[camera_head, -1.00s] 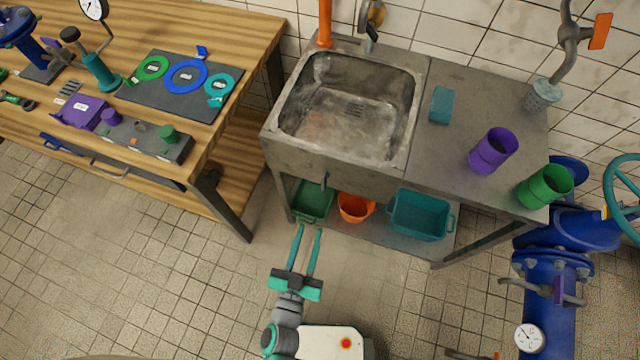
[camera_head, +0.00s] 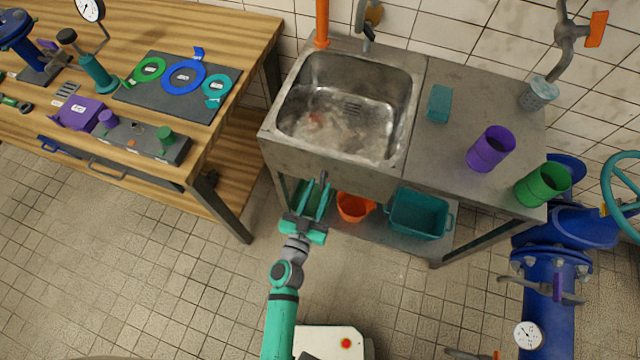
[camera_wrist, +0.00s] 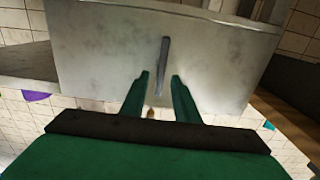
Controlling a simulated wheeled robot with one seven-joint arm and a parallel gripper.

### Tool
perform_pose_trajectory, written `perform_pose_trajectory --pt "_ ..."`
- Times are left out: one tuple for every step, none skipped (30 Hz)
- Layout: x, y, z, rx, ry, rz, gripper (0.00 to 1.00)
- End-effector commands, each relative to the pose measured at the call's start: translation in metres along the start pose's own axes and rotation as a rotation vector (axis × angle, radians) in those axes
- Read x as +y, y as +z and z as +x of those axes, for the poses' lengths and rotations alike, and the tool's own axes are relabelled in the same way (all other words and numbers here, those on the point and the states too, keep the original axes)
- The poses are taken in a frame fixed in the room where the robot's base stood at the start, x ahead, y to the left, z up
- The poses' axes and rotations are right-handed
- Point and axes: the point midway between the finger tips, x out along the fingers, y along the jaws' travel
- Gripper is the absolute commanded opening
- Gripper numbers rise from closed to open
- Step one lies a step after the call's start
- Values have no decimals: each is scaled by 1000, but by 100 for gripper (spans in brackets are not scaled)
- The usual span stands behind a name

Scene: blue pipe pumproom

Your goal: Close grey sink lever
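The grey lever (camera_head: 323,176) is a small bar on the front face of the metal sink (camera_head: 290,155). In the wrist view the lever (camera_wrist: 164,60) shows as a narrow, nearly upright bar against the sink's metal panel (camera_wrist: 100,60). My gripper (camera_head: 319,185) is just in front of the sink's front face, with its green fingers pointing at it. In the wrist view my gripper (camera_wrist: 160,76) is open, and the lever's lower end appears between the fingertips. I cannot tell whether the fingers touch the lever.
Under the sink, a shelf holds a green bin (camera_head: 312,203), an orange bucket (camera_head: 353,206) and a teal crate (camera_head: 418,215). A wooden workbench (camera_head: 230,60) stands left. Blue pipes (camera_head: 550,290) stand right.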

Motion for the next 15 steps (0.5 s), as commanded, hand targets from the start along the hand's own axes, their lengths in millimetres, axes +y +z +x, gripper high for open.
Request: perform_pose_trajectory --pt "0 0 6 1 2 0 28" --pt "0 0 9 1 1 0 28" --pt "0 0 12 0 0 -1 28" --pt "0 0 14 0 0 -1 28" --pt "0 0 15 0 -1 0 28" --pt "0 0 17 -1 -1 0 28" --pt "0 0 18 -1 -1 1 28" --pt "0 0 18 -1 -1 1 28" --pt "0 0 18 -1 -1 0 28" --pt "0 0 18 -1 -1 0 28" --pt "0 0 18 -1 -1 0 28" --pt "0 0 18 -1 -1 0 28" --pt "0 0 18 -1 -1 0 28" --pt "0 0 18 -1 -1 0 28" --pt "0 0 18 -1 -1 0 28"
